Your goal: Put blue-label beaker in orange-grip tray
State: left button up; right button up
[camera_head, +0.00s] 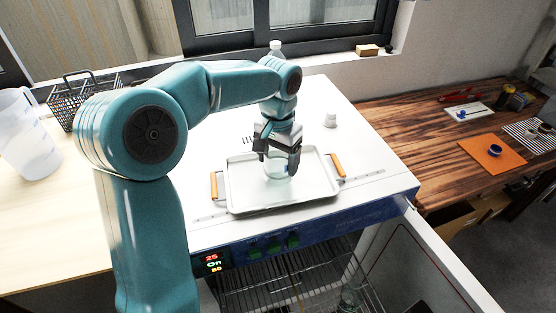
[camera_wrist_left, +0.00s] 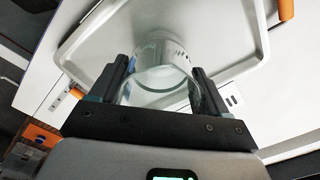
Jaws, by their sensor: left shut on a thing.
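My left gripper (camera_head: 278,160) is over the middle of the tray and shut on a clear glass beaker (camera_head: 277,169). In the left wrist view the beaker (camera_wrist_left: 160,72) sits between the two fingers of the gripper (camera_wrist_left: 160,85), with dark markings on its wall. I cannot make out a blue label. The white tray (camera_head: 240,203) with orange grips lies on top of the oven, and its rim also shows in the left wrist view (camera_wrist_left: 95,42). The beaker is upright inside the tray's outline. I cannot tell whether its base touches the tray. My right gripper is not in view.
The white drying oven (camera_head: 375,165) has its door (camera_head: 420,270) open at the front, showing wire racks (camera_head: 290,280). A black basket (camera_head: 85,95) and a plastic jug (camera_head: 28,140) stand at left.

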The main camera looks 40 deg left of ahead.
pick_arm(q)
jog(key=shift+w+a+f, duration=0.1)
jog(key=shift+f, duration=0.25)
jog(key=shift+f, duration=0.1)
jog(key=o, duration=1.1)
jog(key=shift+r, duration=0.35)
notch_tip(320, 180, up, 12)
jog(key=shift+f+p, duration=0.15)
jog(key=shift+p, duration=0.7)
